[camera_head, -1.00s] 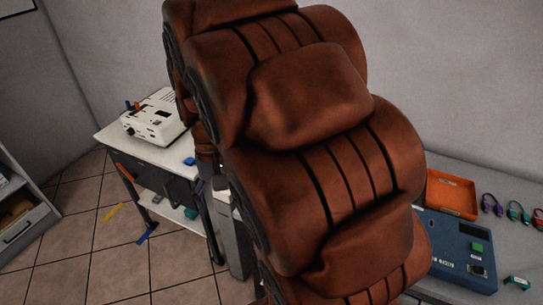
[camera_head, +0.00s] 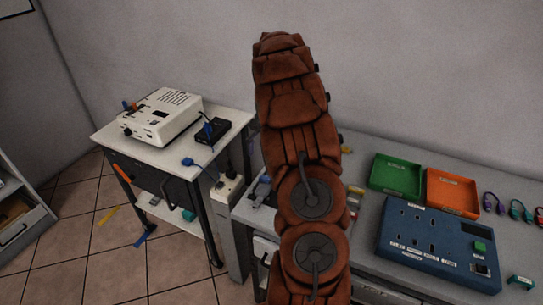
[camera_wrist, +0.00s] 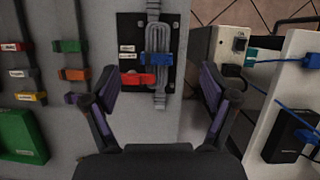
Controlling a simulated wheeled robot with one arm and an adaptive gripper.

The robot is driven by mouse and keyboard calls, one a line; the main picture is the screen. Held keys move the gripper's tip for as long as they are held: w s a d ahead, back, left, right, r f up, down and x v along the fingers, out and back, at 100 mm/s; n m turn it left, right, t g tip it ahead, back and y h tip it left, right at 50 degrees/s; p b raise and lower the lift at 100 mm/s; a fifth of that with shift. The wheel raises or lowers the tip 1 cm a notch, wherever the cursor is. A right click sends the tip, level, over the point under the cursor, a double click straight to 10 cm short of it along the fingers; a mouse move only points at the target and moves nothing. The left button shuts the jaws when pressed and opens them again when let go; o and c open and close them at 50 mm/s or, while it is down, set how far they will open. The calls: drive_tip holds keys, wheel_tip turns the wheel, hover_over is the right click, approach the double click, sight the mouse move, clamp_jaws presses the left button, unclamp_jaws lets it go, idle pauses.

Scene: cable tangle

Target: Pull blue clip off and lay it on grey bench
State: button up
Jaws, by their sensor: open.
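The blue clip (camera_wrist: 158,59) lies across a grey cable bundle (camera_wrist: 157,35) on a black plate in the wrist view. A red clip (camera_wrist: 137,79) is just below and left of it. My gripper (camera_wrist: 160,88) is open, with its two dark fingers spread wide on either side of the plate, below the blue clip in the picture. Nothing is between the fingers that I can see held. The grey bench (camera_wrist: 62,118) lies under the plate; it also shows in the head view (camera_head: 362,235). My arm hides the clip and gripper in the head view.
Several coloured clips with labels line the left of the wrist view, above a green tray (camera_wrist: 20,137). In the head view, a green tray, an orange tray (camera_head: 452,193) and a blue panel (camera_head: 437,245) occupy the bench's right. A white table (camera_head: 170,150) with devices stands left.

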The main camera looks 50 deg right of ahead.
sight(267, 179)
drive_tip(key=shift+m+y, duration=0.3)
drive_tip(key=shift+m, duration=0.1)
drive_tip(key=d+f, duration=0.2)
drive_tip(key=d, duration=0.1)
drive_tip(key=shift+d+f, duration=0.1)
drive_tip(key=shift+f, duration=0.25)
drive_tip(key=shift+p+x, duration=1.05)
drive_tip(key=shift+x, duration=2.8)
drive_tip(key=c, duration=1.3)
